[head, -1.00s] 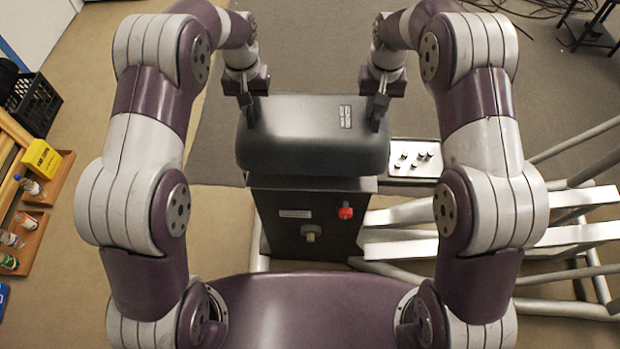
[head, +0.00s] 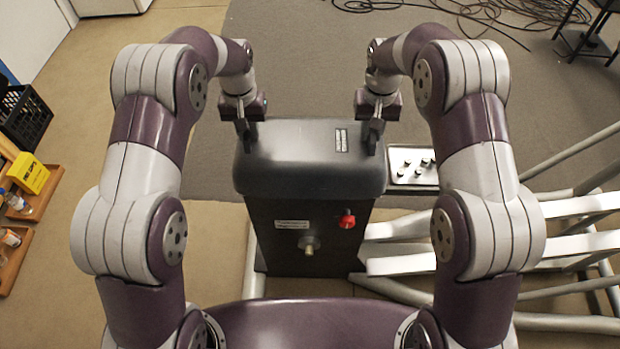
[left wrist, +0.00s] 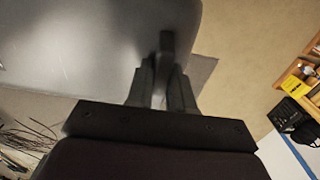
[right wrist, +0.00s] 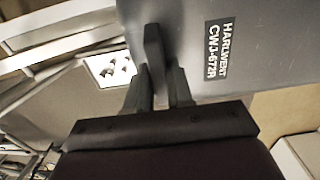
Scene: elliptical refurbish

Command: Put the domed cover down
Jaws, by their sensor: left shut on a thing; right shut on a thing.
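The domed cover (head: 300,172) is a dark grey, rounded box-like shell with a small label, also seen in the left wrist view (left wrist: 85,45) and the right wrist view (right wrist: 185,30). It is level over a black machine base (head: 290,215) that has a red knob. I cannot tell whether a thin gap remains between them. My left gripper (head: 246,130) is shut on a dark upright tab at the cover's left side. My right gripper (head: 373,138) is shut on a similar tab at its right side. The wrist views show each tab between the fingers. The base's top is hidden.
A tray with several small knob-like parts (head: 411,166) lies right of the cover. Pale metal bars (head: 420,255) fill the lower right. A black crate (head: 24,117) and a yellow box (head: 28,173) on a wooden shelf stand far left. Cables (head: 480,10) lie at the back.

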